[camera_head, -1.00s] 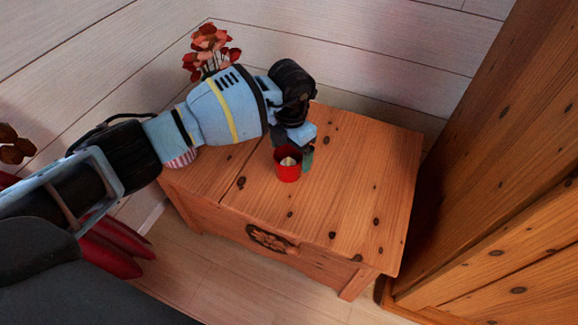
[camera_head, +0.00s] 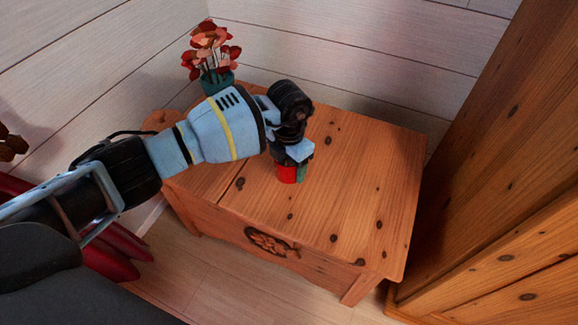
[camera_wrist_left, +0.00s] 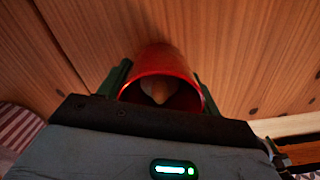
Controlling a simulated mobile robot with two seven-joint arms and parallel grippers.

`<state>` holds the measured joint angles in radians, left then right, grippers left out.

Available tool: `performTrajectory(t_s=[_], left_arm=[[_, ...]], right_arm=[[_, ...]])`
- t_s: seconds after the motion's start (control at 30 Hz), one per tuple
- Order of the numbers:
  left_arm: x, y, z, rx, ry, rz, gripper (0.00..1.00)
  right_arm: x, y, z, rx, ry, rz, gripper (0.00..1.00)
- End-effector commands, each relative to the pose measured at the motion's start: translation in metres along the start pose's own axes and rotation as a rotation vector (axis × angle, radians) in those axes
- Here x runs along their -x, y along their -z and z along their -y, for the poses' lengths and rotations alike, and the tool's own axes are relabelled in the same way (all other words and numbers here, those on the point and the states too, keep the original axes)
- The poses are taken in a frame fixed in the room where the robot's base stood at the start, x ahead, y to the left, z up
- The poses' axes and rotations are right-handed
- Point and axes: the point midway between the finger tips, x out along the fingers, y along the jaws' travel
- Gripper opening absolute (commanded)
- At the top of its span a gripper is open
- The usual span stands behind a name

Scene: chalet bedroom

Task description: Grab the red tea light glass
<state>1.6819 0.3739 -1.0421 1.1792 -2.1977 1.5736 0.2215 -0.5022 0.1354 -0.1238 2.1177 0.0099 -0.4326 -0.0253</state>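The red tea light glass (camera_head: 286,174) stands upright on the wooden chest, partly hidden under my left gripper. In the left wrist view the glass (camera_wrist_left: 160,62) shows its round rim and a pale candle inside. My left gripper (camera_head: 292,172) has come down over it from above, with a dark green finger beside the glass. In the wrist view the fingers of the gripper (camera_wrist_left: 158,82) are spread, one on each side of the glass. Whether they touch its wall is not clear. My right gripper is not in view.
The wooden chest (camera_head: 360,190) has a bare top to the right of the glass. A teal pot with red flowers (camera_head: 212,60) stands at its back left corner. A tall wooden cabinet (camera_head: 490,190) rises on the right. A striped red-and-white thing (camera_wrist_left: 18,128) shows in the wrist view.

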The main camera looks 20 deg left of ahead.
Motion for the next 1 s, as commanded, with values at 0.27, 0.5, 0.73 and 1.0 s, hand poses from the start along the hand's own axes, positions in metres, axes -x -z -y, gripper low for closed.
performTrajectory(t_s=[0.27, 0.5, 0.73, 1.0], left_arm=[[0.001, 0.0, 0.0, 0.0, 0.0, 0.0, 0.35], [0.002, 0.0, 0.0, 0.0, 0.0, 0.001, 0.35], [0.018, 0.0, 0.0, 0.0, -0.001, 0.002, 0.35], [0.038, -0.001, 0.006, -0.004, 0.0, 0.001, 0.35]], right_arm=[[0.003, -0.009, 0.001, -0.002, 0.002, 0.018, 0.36], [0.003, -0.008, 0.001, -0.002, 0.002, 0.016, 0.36], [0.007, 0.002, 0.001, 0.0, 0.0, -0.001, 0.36], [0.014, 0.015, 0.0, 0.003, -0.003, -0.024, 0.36]])
